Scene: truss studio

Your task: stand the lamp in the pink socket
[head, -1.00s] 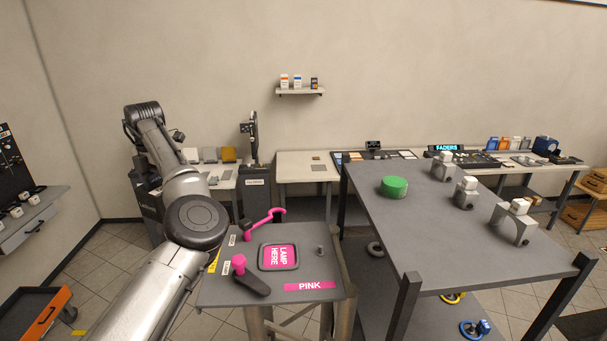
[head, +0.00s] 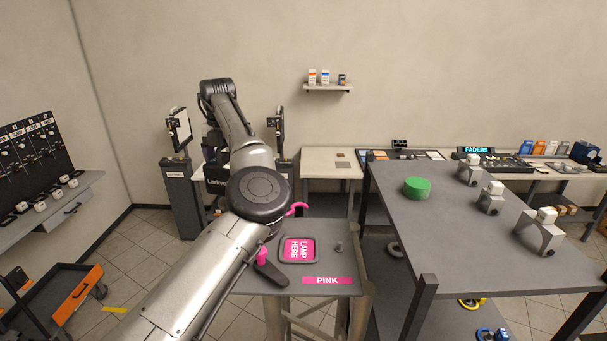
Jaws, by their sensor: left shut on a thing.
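The pink socket (head: 284,261) is a dark-rimmed square recess with a pink "LAMP HERE" pad, empty, on top of a grey stand labelled PINK (head: 327,280). A pink hooked lever (head: 297,208) shows behind it, partly covered by my arm. A pink-knobbed dark handle (head: 268,269) is at its left front. My left gripper (head: 213,148) is beyond and left of the socket, mostly hidden by my forearm. It is shut on a dark body with pale lettering, apparently the lamp (head: 217,184), only partly visible. My right gripper is out of view.
A grey table (head: 455,250) to the right carries a green disc (head: 417,187) and several grey blocks with white tops. Two dark pedestals (head: 180,195) stand behind my arm. An orange-fronted cart (head: 80,293) is at lower left. A small grey peg (head: 339,248) rises right of the socket.

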